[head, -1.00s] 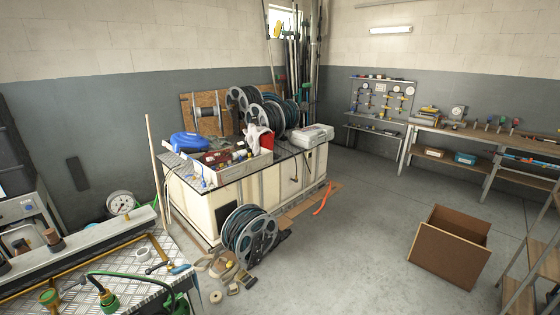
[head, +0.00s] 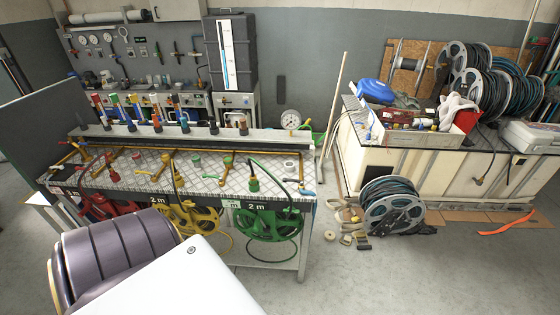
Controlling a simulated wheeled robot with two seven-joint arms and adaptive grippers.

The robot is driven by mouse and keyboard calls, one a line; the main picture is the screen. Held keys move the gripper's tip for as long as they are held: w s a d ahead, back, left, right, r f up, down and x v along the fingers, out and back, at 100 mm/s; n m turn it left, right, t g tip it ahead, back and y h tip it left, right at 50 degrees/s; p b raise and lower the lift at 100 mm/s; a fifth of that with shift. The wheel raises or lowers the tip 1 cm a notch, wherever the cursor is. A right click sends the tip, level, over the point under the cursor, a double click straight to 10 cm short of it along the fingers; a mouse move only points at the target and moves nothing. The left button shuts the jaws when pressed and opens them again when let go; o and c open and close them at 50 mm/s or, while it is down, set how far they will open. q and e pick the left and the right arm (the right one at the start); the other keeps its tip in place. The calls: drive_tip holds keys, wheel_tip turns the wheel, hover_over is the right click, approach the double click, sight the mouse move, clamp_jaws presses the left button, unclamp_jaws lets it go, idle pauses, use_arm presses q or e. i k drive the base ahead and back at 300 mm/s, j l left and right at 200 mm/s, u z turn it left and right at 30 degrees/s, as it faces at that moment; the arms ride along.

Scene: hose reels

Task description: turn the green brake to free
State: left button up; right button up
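The green hose reel (head: 268,223) hangs at the front right of the tread-plate bench (head: 206,183), next to a "2 m" label. A green hose rises from it to a green and brass fitting (head: 253,184) on the bench top. The green brake is too small to tell apart from the reel, so its position cannot be read. Neither of my grippers is in view. Only a large dark and white part of mine fills the lower left, covering part of the bench front.
A yellow reel (head: 188,218) and a red reel (head: 108,206) hang left of the green one. Several coloured-handled valves stand along the bench's rear rail (head: 225,134). A white cabinet (head: 350,160) and a floor reel (head: 392,207) are at right.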

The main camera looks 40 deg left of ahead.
sight(294, 211)
drive_tip(key=i+l+u, duration=0.1)
drive_tip(key=l+u, duration=0.35)
drive_tip(key=l, duration=0.3)
drive_tip(key=l+u, duration=0.45)
drive_tip(key=l, duration=0.3)
